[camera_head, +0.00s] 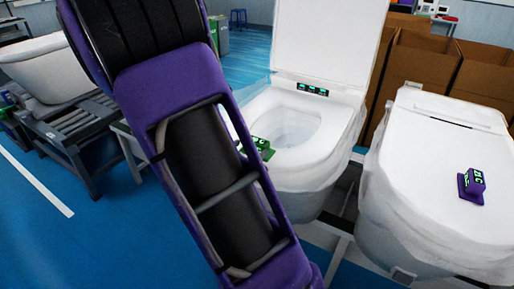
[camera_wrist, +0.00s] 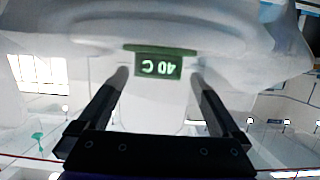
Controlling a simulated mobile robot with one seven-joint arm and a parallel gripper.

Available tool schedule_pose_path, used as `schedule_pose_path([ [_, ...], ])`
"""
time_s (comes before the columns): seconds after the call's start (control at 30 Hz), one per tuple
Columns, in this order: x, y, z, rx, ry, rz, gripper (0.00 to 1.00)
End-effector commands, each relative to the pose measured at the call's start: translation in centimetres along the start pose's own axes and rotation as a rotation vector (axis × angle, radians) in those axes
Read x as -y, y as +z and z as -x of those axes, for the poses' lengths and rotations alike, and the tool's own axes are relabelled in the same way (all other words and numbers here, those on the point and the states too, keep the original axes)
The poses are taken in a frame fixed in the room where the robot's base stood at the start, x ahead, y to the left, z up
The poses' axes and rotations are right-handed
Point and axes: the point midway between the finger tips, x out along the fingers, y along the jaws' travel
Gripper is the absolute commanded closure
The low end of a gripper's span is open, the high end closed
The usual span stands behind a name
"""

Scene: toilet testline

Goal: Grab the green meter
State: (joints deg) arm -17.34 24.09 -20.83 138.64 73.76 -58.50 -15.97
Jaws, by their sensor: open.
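The green meter (camera_head: 262,148) sits on the left rim of the open toilet (camera_head: 318,165), partly hidden by my purple arm in the head view. In the wrist view the green meter (camera_wrist: 158,66) shows a lit "40 C" display, upside down, at the toilet's white edge. My gripper (camera_wrist: 158,78) is open, its two dark fingers on either side of the meter with a visible gap at each side. The jaws look empty, and whether the fingertips reach past the meter's face is unclear. My gripper is hidden in the head view.
A purple meter (camera_head: 472,185) sits on the closed toilet (camera_head: 425,140) at the right. A display strip (camera_head: 312,89) is at the back of the open toilet's bowl. Cardboard boxes (camera_head: 425,65) stand behind. A grey rack (camera_head: 75,130) holds a white basin at the left.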

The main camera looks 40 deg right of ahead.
Motion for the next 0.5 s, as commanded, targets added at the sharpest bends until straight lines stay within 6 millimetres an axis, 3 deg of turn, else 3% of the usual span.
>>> schedule_pose_path([
  [0.33, -0.3, -0.4, -4.4, 0.0, 0.003, 0.001, 0.0],
  [0.5, -0.3, -0.5, -5.3, 0.001, 0.0, 0.001, 0.0],
])
